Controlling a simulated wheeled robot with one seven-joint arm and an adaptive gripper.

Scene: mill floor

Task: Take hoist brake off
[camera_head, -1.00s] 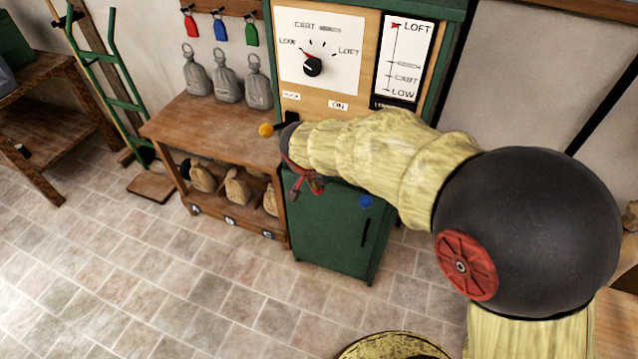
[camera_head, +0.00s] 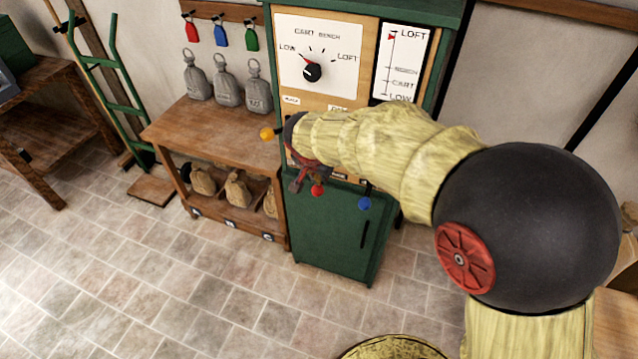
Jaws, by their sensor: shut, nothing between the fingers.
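The hoist panel (camera_head: 345,103) stands against the wall above a green cabinet (camera_head: 325,240). Its dial (camera_head: 312,72) is marked LOW, CART, BENCH and LOFT. A small label (camera_head: 291,100) sits below the dial, too small to read surely; another label (camera_head: 335,108) beside it is partly covered by my arm. A yellow-orange knob (camera_head: 267,134) sticks out left of my gripper. A red knob (camera_head: 317,191) and a blue knob (camera_head: 364,203) hang low at the panel's front. My gripper (camera_head: 298,184) is shut and empty, close to the red knob; contact cannot be told. My forearm hides the panel's lower part.
A wooden bench (camera_head: 190,130) with grey weights (camera_head: 228,88) and sacks (camera_head: 203,180) stands left of the cabinet. A height gauge (camera_head: 402,62) has its red marker near LOFT. A green hand truck (camera_head: 115,85) stands farther left. The tiled floor in front is clear.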

